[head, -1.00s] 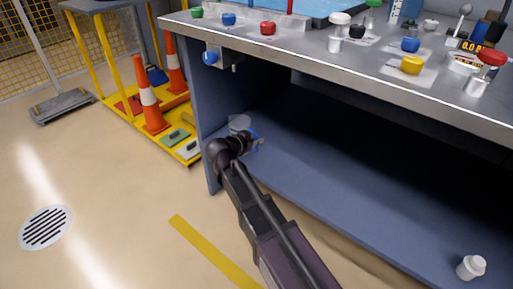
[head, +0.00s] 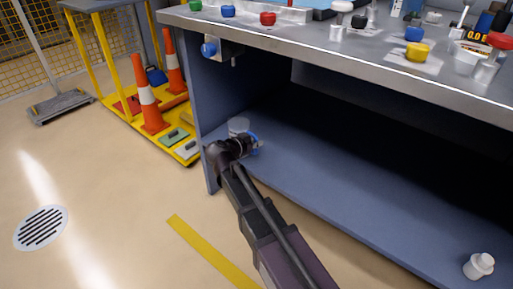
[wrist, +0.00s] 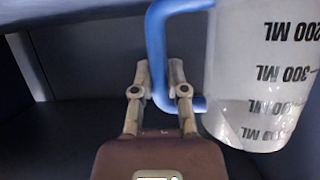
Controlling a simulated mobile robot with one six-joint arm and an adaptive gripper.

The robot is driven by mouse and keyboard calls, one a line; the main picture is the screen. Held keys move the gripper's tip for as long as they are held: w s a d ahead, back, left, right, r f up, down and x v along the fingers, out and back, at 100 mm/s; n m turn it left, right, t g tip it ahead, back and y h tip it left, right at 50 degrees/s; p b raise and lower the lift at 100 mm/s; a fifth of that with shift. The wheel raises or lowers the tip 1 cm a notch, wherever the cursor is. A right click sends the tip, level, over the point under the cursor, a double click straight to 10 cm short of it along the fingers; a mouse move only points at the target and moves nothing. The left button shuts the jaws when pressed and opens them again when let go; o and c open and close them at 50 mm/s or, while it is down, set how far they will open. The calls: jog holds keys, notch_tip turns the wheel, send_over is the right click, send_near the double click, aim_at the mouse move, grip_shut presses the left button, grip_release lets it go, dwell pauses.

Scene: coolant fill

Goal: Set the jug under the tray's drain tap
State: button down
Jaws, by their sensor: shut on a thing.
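The jug (wrist: 252,70) is clear with black ML markings and a blue handle; its markings read upside down in the wrist view. My gripper (wrist: 160,72) is shut on the blue handle. In the head view the jug (head: 239,125) is partly hidden behind my wrist, inside the bench's open lower bay near its left side. The drain tap with a blue knob (head: 208,50) is under the bench top's left end, above and left of the jug. I cannot tell whether the jug touches the shelf. The tray (head: 332,4) shows only at the top edge.
The blue-grey shelf (head: 340,195) is clear except for a white bottle-like object (head: 479,266) at its right. The bay's left side panel (head: 212,120) stands close to the jug. The bench top (head: 330,50) overhangs with coloured knobs. Orange cones (head: 148,95) stand left.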

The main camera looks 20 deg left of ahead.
jog(key=shift+f, duration=0.4)
jog(key=c, duration=0.7)
grip_release()
jog(key=shift+o, duration=0.2)
jog(key=shift+r, duration=0.25)
jog(key=shift+s+a+r, duration=0.1)
jog(key=shift+s, duration=0.1)
jog(key=p+v, duration=0.4)
jog(key=v, duration=0.7)
jog(key=shift+s+p, duration=0.2)
jog(key=shift+p, duration=0.1)
jog(key=shift+a, duration=0.1)
